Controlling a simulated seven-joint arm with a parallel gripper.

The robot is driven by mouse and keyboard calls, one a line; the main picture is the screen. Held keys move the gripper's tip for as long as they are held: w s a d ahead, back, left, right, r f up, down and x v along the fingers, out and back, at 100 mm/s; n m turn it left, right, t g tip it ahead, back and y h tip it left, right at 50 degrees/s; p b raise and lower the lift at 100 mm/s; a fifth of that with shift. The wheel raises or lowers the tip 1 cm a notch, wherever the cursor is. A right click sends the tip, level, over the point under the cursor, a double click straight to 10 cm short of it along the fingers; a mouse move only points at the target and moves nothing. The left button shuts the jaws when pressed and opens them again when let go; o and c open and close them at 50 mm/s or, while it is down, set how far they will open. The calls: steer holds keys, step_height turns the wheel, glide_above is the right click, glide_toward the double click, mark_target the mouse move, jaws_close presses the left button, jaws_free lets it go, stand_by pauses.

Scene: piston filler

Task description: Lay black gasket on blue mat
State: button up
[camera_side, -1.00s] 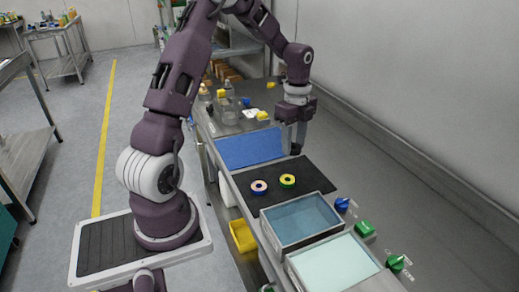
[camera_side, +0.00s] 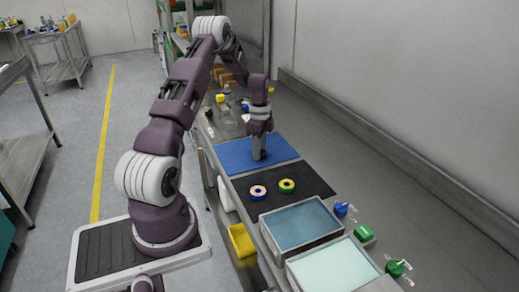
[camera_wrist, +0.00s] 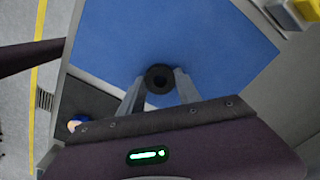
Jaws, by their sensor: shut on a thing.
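The black gasket (camera_wrist: 159,78) is a dark ring held between the two fingertips of my gripper (camera_wrist: 160,84) in the wrist view. The blue mat (camera_wrist: 205,40) spreads behind and below it. In the side view my gripper (camera_side: 259,156) points down over the middle of the blue mat (camera_side: 232,155). The gasket cannot be made out there. I cannot tell whether the gasket touches the mat or is just above it.
A black mat (camera_side: 310,178) beside the blue one bears a pink-and-blue ring (camera_side: 258,192) and a yellow-green ring (camera_side: 287,186). Two open trays, one blue-watered (camera_side: 284,247) and one pale (camera_side: 330,275), stand nearer. Bottles with yellow caps (camera_side: 220,99) stand beyond the blue mat.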

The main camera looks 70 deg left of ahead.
steer(key=o, duration=1.3)
steer(key=shift+o, duration=0.2)
